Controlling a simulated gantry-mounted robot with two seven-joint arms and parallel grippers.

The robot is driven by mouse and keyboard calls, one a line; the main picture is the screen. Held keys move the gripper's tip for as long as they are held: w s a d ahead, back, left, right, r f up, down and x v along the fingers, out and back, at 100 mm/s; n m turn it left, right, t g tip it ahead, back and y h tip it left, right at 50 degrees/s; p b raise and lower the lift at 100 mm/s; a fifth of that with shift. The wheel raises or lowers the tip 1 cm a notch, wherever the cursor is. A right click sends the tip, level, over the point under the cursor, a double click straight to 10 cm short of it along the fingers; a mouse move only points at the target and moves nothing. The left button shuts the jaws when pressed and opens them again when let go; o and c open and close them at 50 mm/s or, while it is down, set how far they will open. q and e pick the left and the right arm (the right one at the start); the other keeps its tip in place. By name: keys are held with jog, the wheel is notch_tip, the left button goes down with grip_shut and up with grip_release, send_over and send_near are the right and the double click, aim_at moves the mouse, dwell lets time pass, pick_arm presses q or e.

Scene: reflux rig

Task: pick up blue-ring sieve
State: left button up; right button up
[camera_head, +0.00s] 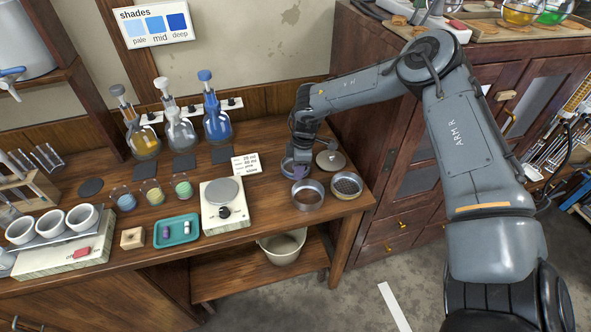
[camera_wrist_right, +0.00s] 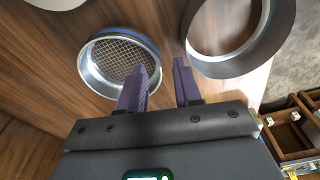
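The blue-ring sieve (camera_wrist_right: 120,62) shows in the right wrist view as a round metal rim with a blue band and a wire mesh. In the head view it sits on the bench (camera_head: 288,170), partly hidden by my right gripper (camera_head: 298,166). In the right wrist view the two purple fingers of my right gripper (camera_wrist_right: 160,68) are apart. One finger overlaps the sieve's near right side and the other is just outside its rim. Contact with the rim cannot be told. My left gripper is not in view.
A plain metal ring (camera_head: 307,195) stands close in front, also in the wrist view (camera_wrist_right: 240,38). A second mesh sieve (camera_head: 346,185) and a round lid (camera_head: 331,160) are to the right. The scale (camera_head: 224,210) stands to the left. Flasks (camera_head: 216,122) line the back.

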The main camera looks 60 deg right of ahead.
jog(key=shift+f, duration=0.7)
grip_shut()
jog(key=shift+r, duration=0.1)
